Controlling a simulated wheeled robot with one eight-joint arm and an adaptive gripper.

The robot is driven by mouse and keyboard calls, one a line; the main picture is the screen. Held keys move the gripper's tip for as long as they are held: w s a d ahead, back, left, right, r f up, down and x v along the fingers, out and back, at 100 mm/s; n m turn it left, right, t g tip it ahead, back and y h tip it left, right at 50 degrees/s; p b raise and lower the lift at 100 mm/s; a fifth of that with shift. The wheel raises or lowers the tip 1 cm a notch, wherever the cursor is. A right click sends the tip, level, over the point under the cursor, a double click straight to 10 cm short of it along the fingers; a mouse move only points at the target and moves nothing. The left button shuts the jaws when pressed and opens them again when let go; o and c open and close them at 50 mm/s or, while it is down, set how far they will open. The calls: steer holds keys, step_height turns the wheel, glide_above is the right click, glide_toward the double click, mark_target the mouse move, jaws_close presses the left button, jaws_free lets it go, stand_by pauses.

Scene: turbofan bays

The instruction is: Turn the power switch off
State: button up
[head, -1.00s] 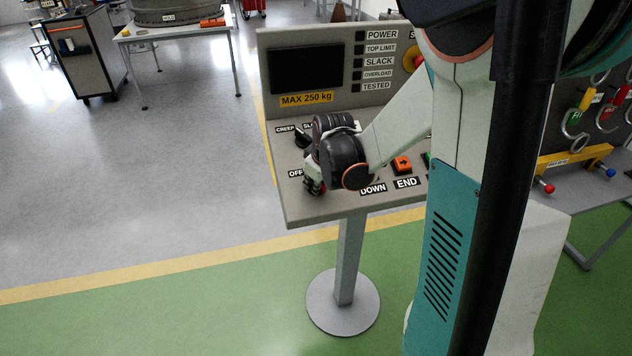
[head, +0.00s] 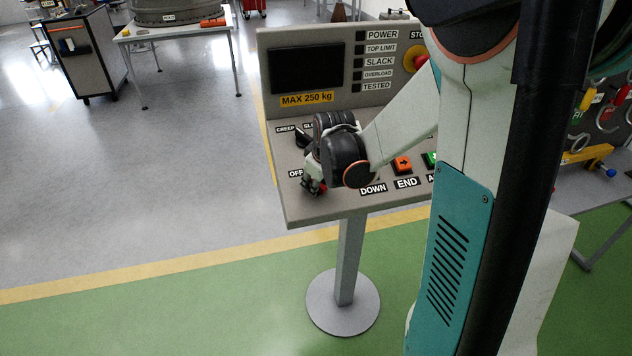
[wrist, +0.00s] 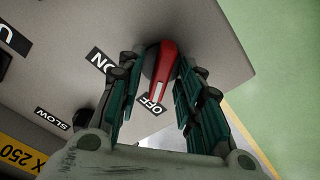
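The power switch is a red rotary handle (wrist: 160,68) on a dark round base, seen close up in the wrist view. The white-marked end of the handle points at the OFF label (wrist: 153,95); the ON label (wrist: 103,62) lies to the left. My gripper (wrist: 160,62) is open, with one finger on each side of the handle and visible gaps beside it. In the head view my gripper (head: 314,184) is low over the panel's front left corner, by the OFF label (head: 295,173), and mostly hides the switch.
The control console (head: 350,206) stands on a single post. Its panel carries a black knob, an orange END button (head: 402,165), a green button and a red stop button (head: 415,60). The screen (head: 305,69) and indicator squares are dark. Open floor lies to the left.

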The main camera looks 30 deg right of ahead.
steer(key=v, duration=0.6)
steer(key=shift+s+r, duration=0.25)
steer(key=shift+r, duration=0.1)
steer(key=shift+a, duration=0.1)
